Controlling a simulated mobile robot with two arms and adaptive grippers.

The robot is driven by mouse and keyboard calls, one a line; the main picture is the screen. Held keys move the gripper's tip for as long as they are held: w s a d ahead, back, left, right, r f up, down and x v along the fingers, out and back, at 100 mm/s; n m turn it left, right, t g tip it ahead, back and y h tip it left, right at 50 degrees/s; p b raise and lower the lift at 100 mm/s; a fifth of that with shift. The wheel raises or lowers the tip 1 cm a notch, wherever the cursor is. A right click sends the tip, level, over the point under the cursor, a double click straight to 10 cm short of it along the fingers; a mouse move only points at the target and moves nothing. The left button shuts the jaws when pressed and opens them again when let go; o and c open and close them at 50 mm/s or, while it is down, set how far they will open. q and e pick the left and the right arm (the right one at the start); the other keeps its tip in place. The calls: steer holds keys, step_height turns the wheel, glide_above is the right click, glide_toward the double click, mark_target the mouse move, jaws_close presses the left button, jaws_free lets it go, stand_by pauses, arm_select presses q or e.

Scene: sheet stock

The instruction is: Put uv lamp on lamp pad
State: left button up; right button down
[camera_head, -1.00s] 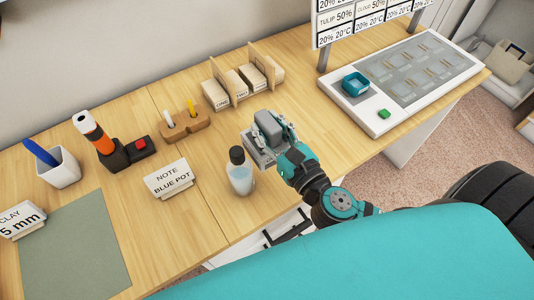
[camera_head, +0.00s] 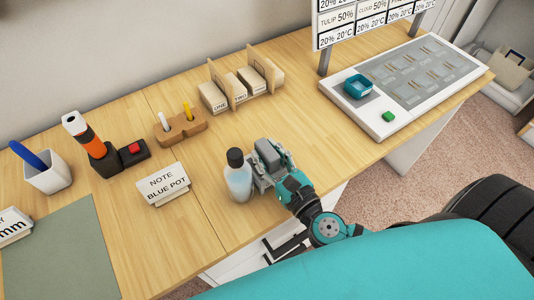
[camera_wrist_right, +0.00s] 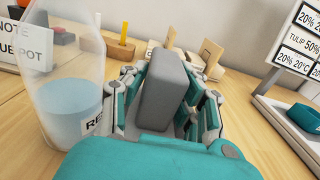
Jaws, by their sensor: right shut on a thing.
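My right gripper (camera_head: 268,163) is shut on a grey, rounded block (camera_head: 267,152), which I take to be the uv lamp. The block also shows upright between the fingers in the right wrist view (camera_wrist_right: 165,88). The gripper is near the table's front edge, close beside a clear bottle (camera_head: 238,177) with a dark cap and pale blue liquid. I cannot tell whether they touch. I cannot tell for sure which surface is the lamp pad; a plain grey-green mat (camera_head: 62,255) lies at the lower left. My left gripper is not in view.
A white console (camera_head: 402,113) with a teal box (camera_head: 358,87) and green button stands at the right. A note sign (camera_head: 162,185), wooden pen block (camera_head: 180,128), card rack (camera_head: 240,85), orange-and-black tool (camera_head: 90,142) and pen cup (camera_head: 48,175) line the table. Bare wood lies between rack and console.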

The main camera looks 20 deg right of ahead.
steer(key=c, duration=1)
jaws_free()
steer(key=shift+f, duration=0.15)
